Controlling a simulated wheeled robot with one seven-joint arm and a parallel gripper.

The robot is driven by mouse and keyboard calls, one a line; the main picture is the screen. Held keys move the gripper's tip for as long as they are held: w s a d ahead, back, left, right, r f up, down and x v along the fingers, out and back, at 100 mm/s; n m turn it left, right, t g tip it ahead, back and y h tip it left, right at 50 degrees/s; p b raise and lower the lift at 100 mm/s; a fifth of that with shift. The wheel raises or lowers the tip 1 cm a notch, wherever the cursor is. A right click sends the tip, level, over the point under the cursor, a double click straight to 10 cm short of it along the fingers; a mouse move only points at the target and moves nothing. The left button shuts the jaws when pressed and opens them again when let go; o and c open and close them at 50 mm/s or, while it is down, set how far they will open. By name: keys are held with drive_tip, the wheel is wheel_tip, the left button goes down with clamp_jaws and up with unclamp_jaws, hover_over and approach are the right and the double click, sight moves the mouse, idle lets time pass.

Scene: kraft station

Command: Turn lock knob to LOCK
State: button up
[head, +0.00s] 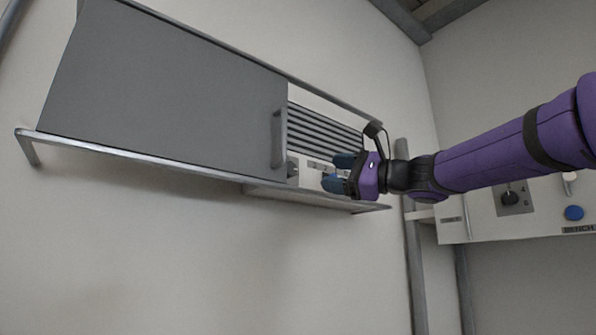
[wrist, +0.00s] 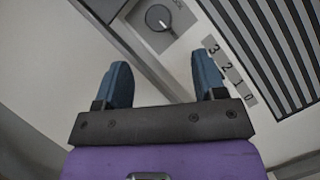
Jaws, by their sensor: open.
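A small knob (head: 292,168) shows there beside the door's edge.
A grey sliding door (head: 165,85) with a vertical handle (head: 278,138) covers the cabinet's left part. A metal rail (head: 140,157) runs below it. Dark slats (head: 325,132) and a number strip (wrist: 228,70) are near my gripper. Another panel with a dark knob (head: 510,198) and blue button (head: 574,213) is at right.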

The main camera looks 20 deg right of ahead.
sight(293, 170)
drive_tip(key=x, duration=0.9)
drive_tip(key=shift+w+a, duration=0.25)
drive_tip(key=shift+a, duration=0.05)
drive_tip(key=c, duration=0.9)
